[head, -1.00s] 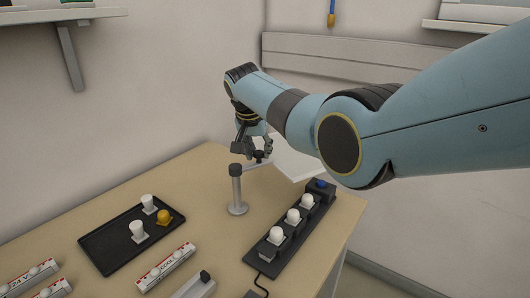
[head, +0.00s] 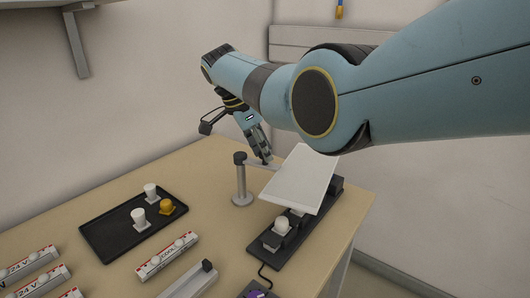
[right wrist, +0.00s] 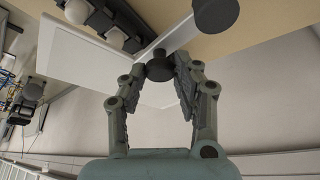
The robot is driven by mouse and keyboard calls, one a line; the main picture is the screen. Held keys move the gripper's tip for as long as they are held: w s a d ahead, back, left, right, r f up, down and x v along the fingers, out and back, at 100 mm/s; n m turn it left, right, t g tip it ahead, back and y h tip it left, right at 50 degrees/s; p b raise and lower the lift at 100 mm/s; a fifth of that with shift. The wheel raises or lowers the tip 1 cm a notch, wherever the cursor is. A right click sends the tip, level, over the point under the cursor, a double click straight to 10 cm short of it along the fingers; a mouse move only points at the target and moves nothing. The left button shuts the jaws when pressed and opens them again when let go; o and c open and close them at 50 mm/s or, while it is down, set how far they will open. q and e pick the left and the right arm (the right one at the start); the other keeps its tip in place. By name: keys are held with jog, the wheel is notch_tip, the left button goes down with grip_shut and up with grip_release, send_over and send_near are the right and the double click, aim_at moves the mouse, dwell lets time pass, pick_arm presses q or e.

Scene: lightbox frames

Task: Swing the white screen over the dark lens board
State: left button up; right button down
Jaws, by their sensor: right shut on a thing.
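The white screen (head: 303,180) is a flat panel on a thin swing arm (head: 262,167) from a grey post (head: 241,183) with a dark cap. It hangs over the middle and far part of the dark lens board (head: 262,253), hiding several of its pieces; a white dome shows at the near end. My right gripper (head: 265,157) is shut on the black knob of the swing arm. In the right wrist view the fingers hold that knob (right wrist: 160,68) from both sides, with the screen (right wrist: 83,62) to the left. My left gripper is not in view.
A black tray (head: 108,247) with white pieces and an orange one lies at the left. Labelled white bars (head: 166,256) lie along the front, beside a grey rail (head: 190,281). A purple-topped dark piece (head: 258,291) sits at the front edge of view. A cable runs from the board.

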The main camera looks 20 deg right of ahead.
jog(key=shift+s+a+f+m+g+b, duration=0.1)
jog(key=shift+s+a+m+g+b, duration=0.2)
jog(key=shift+m+b, duration=0.25)
jog(key=shift+s+a+m+g+b, duration=0.1)
jog(key=shift+a+m+g+b, duration=0.1)
jog(key=shift+a+m+b, duration=0.35)
jog(key=shift+d, duration=0.1)
jog(key=c, duration=1)
grip_release()
jog(key=shift+w+r, duration=0.1)
jog(key=shift+r, duration=0.2)
jog(key=v, duration=1.1)
jog(key=shift+r, duration=0.3)
